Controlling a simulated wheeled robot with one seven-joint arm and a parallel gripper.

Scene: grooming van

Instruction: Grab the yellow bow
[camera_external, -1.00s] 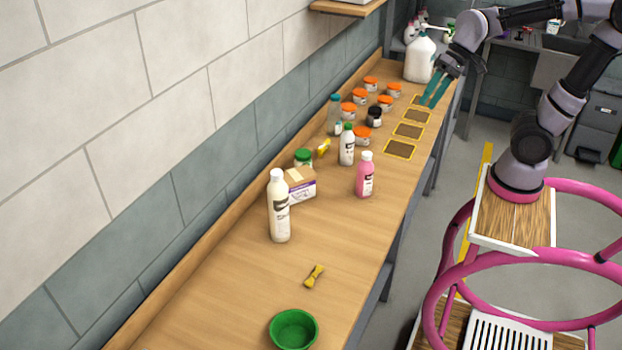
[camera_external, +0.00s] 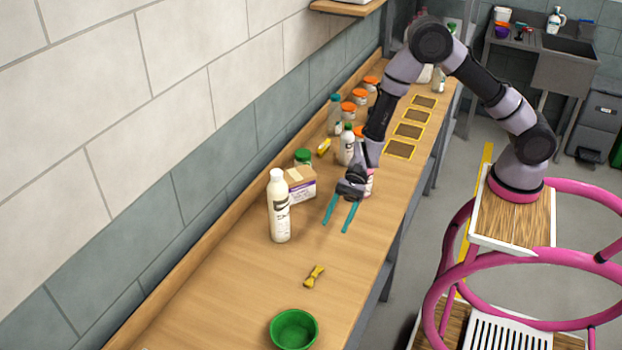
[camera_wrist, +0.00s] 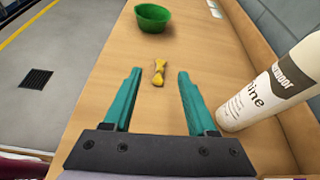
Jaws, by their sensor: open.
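The yellow bow (camera_external: 314,277) lies on the wooden bench near its front edge, between the green bowl and the tall white bottle. In the wrist view the bow (camera_wrist: 159,72) shows ahead of my fingers, roughly midway between their lines. My gripper (camera_external: 335,227) is open and empty, with its teal fingers pointing down above the bench. It is farther back along the bench than the bow and apart from it. The fingers also show in the wrist view (camera_wrist: 158,75). Another yellow item (camera_external: 323,147), partly hidden, lies farther back by the wall.
A green bowl (camera_external: 294,330) stands beyond the bow. A tall white bottle (camera_external: 279,208) stands close to my gripper's left, with a box (camera_external: 301,188) behind it. A pink bottle (camera_external: 369,183) is mostly hidden by my arm. The bench around the bow is clear.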

